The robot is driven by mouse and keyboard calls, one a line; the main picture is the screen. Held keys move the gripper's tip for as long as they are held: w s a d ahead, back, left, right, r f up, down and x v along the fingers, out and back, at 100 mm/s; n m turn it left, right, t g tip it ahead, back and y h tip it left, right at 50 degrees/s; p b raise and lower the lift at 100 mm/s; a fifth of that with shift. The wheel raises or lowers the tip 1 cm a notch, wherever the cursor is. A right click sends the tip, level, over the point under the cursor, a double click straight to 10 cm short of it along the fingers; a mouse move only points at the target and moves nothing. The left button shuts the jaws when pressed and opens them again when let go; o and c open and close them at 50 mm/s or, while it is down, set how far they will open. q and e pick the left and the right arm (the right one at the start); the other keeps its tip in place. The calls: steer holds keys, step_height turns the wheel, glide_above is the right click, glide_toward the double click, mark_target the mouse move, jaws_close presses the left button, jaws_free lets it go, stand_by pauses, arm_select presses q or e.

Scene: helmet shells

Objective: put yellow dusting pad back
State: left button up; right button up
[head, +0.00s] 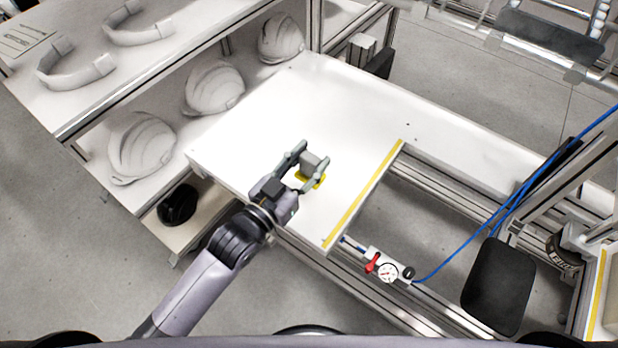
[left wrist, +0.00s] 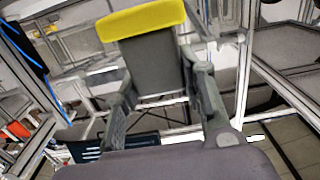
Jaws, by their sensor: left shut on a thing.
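The yellow dusting pad (head: 312,180) is a grey block with a yellow face. My left gripper (head: 310,167) is shut on its grey block, over the white worktable (head: 352,119) near the front edge. The yellow face is turned down toward the tabletop; whether it touches the table I cannot tell. In the left wrist view the grey body of the pad (left wrist: 152,62) stands between the two fingers, with the yellow strip at the top of the picture. The fingers hide part of its sides. My right gripper is not in view.
White helmet shells (head: 213,88) sit on a shelf left of the table, with curved white parts (head: 76,66) above. A yellow strip (head: 364,194) marks the table's right edge. A gauge with a red valve (head: 385,268) and a blue hose are beyond it. Most of the tabletop is bare.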

mark_target(307, 173)
arm_select(q)
step_height(307, 173, down, 3)
steer(key=shift+f, duration=0.1)
step_height(307, 173, down, 4)
steer(key=shift+r, duration=0.25)
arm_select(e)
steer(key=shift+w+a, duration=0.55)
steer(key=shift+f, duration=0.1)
arm_select(q)
steer(key=shift+f, duration=0.15)
steer(key=o, duration=1.3)
steer(key=shift+c, duration=0.2)
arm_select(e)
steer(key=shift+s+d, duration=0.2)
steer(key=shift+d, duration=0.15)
